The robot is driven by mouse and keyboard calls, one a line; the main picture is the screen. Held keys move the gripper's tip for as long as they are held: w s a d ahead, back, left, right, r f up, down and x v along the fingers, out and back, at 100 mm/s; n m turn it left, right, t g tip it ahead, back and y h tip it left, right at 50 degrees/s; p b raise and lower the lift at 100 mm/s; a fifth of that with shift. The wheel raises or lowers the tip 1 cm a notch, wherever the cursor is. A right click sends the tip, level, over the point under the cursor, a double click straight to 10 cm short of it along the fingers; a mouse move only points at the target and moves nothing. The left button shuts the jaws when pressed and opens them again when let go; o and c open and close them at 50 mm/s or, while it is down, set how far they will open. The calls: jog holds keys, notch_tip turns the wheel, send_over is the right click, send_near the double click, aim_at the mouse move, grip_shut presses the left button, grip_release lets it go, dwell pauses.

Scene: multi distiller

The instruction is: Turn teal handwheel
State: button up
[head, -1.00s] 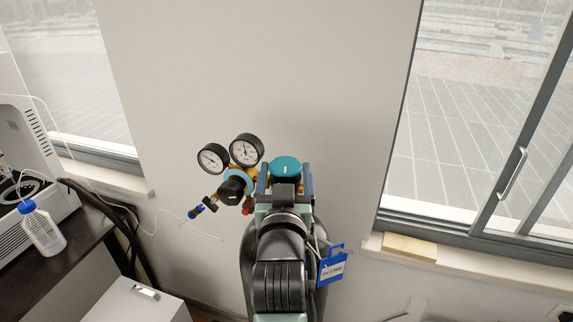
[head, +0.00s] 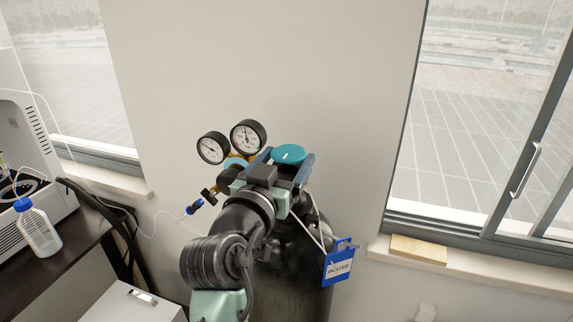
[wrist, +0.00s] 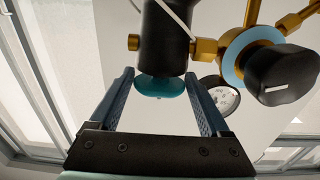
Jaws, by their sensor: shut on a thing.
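The teal handwheel (head: 289,154) sits on top of the gas cylinder (head: 305,268), with a small white mark on its face. My gripper (head: 290,158) is shut on the handwheel, one blue finger on each side of its rim. In the wrist view the handwheel (wrist: 161,86) shows edge-on between the fingertips (wrist: 160,75), below a dark valve body (wrist: 163,40). My wrist and arm hide the valve under the wheel and part of the cylinder in the head view.
Two pressure gauges (head: 230,141) and brass fittings stand just left of the handwheel. A black knob (wrist: 283,74) is close by in the wrist view. A blue tag (head: 338,263) hangs at right. A bottle (head: 39,230) stands on the left table. Wall space behind is clear.

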jog(key=o, duration=1.1)
jog(key=shift+c, duration=0.2)
jog(key=shift+s+a+f, duration=0.1)
jog(key=shift+s+a, duration=0.1)
jog(key=shift+s, duration=0.3)
jog(key=b+v, duration=0.4)
jog(key=v, duration=0.8)
